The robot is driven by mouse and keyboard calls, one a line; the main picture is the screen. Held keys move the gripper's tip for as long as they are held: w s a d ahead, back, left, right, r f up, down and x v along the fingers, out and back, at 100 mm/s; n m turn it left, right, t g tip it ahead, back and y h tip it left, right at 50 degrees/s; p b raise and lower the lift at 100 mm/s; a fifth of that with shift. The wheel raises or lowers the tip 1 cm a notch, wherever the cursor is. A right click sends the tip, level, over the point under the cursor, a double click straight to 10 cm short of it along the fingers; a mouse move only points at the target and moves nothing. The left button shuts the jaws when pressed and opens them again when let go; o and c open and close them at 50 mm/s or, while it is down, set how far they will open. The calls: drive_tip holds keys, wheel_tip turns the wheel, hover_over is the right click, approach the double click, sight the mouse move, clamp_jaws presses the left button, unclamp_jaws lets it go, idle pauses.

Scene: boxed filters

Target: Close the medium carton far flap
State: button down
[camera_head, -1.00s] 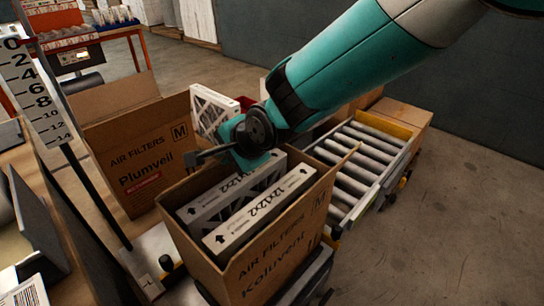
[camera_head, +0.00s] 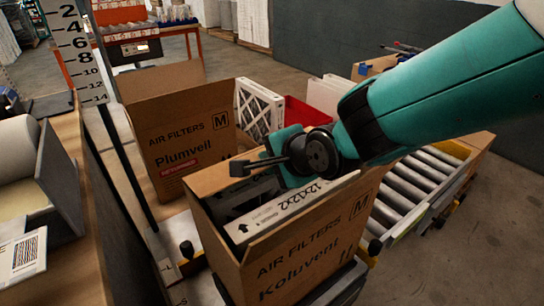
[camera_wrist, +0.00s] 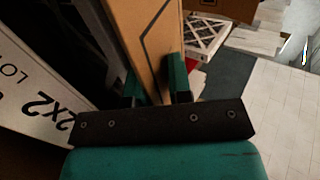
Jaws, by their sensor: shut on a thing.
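The medium carton (camera_head: 312,252), printed "AIR FILTERS Koluvent" with an M, stands open in the head view. White boxed filters (camera_head: 290,208), marked 12x12x2, stand upright inside it. My gripper (camera_head: 248,168) is over the carton's far side, where a brown cardboard flap (camera_head: 212,178) shows beside its dark finger. In the wrist view my gripper's green fingers (camera_wrist: 154,90) sit on either side of a cardboard panel (camera_wrist: 148,40) and are shut on it; it appears to be the far flap. A filter box (camera_wrist: 35,95) lies left of the fingers. My gripper hides part of the flap.
A second open carton (camera_head: 185,135), marked Plumveil, stands just behind, with a pleated filter (camera_head: 258,108) and a red bin (camera_head: 305,112) beside it. A roller conveyor (camera_head: 408,192) is at right. A measuring post (camera_head: 78,50) rises at left.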

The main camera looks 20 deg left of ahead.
drive_tip(key=shift+s+d+f, duration=0.15)
drive_tip(key=shift+s+f, duration=0.05)
drive_tip(key=shift+f, duration=0.35)
drive_tip(key=c, duration=1.3)
unclamp_jaws()
drive_tip(key=shift+w, duration=0.1)
drive_tip(key=shift+r, duration=0.15)
drive_tip(key=shift+s+d+r, duration=0.2)
drive_tip(key=shift+r, duration=0.1)
drive_tip(key=v, duration=0.6)
drive_tip(key=shift+s+d+r, duration=0.1)
drive_tip(key=shift+d+r, duration=0.1)
drive_tip(key=shift+c, duration=0.5)
